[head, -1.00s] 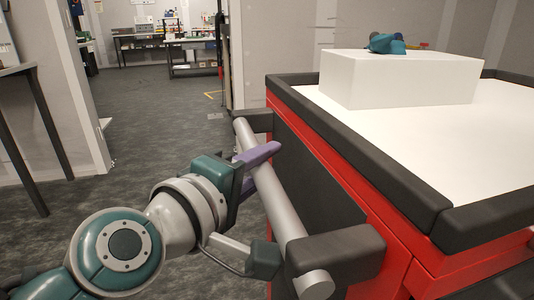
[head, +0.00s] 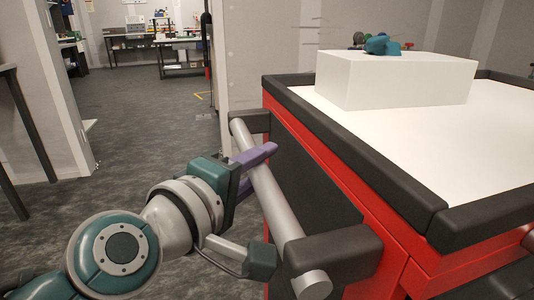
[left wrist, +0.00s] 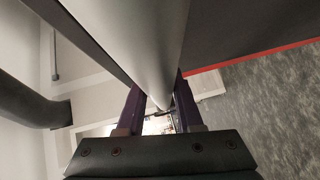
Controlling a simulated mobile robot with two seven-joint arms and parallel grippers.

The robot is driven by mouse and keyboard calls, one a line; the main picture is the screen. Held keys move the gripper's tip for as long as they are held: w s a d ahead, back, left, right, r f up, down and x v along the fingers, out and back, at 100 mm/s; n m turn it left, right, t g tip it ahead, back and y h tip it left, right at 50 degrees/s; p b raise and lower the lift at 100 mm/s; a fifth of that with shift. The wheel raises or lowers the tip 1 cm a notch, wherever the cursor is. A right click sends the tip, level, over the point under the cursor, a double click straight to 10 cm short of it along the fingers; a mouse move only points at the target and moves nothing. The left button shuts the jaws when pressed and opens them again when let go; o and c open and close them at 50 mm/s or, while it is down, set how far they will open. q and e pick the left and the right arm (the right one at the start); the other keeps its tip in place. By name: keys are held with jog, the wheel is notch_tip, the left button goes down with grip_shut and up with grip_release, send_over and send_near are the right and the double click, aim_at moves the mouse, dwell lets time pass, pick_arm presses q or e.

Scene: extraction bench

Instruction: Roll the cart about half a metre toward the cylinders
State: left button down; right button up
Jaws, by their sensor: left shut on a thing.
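The cart (head: 340,202) is red with black bumper edging and a white top, and fills the right of the head view. A grey bar handle (head: 262,195) runs along its near left side between two black brackets. My left gripper (head: 258,172) is shut on this handle, its purple fingers around the bar. In the left wrist view the handle (left wrist: 150,50) passes between the fingers (left wrist: 156,110). I cannot make out the cylinders for certain. My right gripper is not in view.
A white box (head: 395,82) stands on the cart top with a teal object (head: 382,45) at its upper edge. A wall edge (head: 232,50) stands just beyond the cart. Grey floor (head: 140,130) is open to the left, toward workbenches (head: 165,65). A dark table leg (head: 30,150) is at far left.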

pick_arm(q)
jog(key=shift+r, duration=0.35)
jog(key=c, duration=1)
grip_release()
jog(key=shift+a, duration=0.1)
jog(key=o, duration=0.4)
jog(key=shift+f, duration=0.2)
jog(key=shift+s+a, duration=0.1)
jog(key=shift+s, duration=0.15)
jog(key=p+v, duration=0.2)
jog(key=v, duration=0.7)
jog(key=shift+s+a, duration=0.1)
jog(key=shift+s, duration=0.05)
